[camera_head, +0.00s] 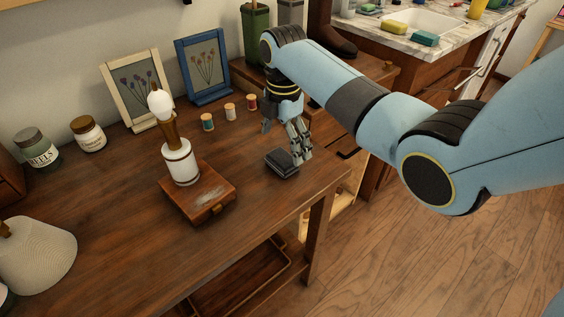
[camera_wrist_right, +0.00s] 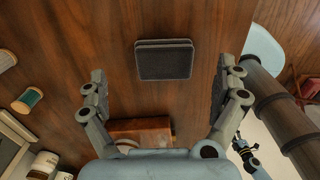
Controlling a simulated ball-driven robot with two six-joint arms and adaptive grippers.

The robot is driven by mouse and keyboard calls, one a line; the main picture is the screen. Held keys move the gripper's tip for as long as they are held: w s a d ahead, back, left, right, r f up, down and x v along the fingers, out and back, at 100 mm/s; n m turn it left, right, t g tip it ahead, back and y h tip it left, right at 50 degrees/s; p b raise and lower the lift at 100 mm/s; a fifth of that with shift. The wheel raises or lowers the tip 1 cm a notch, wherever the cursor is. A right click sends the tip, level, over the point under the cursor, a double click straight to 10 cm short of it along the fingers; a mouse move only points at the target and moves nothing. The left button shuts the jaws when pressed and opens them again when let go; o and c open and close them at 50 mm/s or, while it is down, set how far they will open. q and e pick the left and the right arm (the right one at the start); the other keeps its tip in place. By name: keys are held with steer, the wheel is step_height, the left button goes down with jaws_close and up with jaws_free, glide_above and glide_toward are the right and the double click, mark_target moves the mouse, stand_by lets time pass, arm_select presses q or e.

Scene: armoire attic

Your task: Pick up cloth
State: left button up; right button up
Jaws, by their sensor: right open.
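The cloth looks like a dark grey folded square (camera_head: 282,162) lying flat on the wooden table near its right front edge. In the right wrist view the cloth (camera_wrist_right: 164,59) lies ahead of the gripper, centred between the lines of the two fingers. My right gripper (camera_head: 299,148) is above and just beside the cloth, pointing down. In the wrist view its fingers (camera_wrist_right: 160,85) are spread wide with nothing between them. Whether a fingertip touches the cloth cannot be told.
A small wooden box (camera_head: 198,192) with a white candle-like figure (camera_head: 180,163) on it stands left of the cloth. Several thread spools (camera_head: 230,112) and two framed flower pictures (camera_head: 204,66) stand behind. A dark boot (camera_head: 330,35) is behind my right arm.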

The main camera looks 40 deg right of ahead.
mark_target(283, 156)
steer(key=f, duration=0.4)
steer(key=shift+s+a+f+b, duration=0.15)
steer(key=shift+s+f+b, duration=0.1)
steer(key=shift+f+b, duration=0.05)
steer(key=shift+c, duration=0.4)
steer(key=c, duration=1.1)
steer(key=shift+r, duration=0.1)
steer(key=shift+r, duration=0.6)
step_height(283, 156, up, 3)
steer(key=shift+f+p, duration=0.1)
steer(key=shift+p, duration=0.4)
steer(key=s+d+r+p, duration=0.2)
steer(key=s+d+r, duration=0.4)
steer(key=s, duration=0.4)
steer(key=shift+r, duration=0.45)
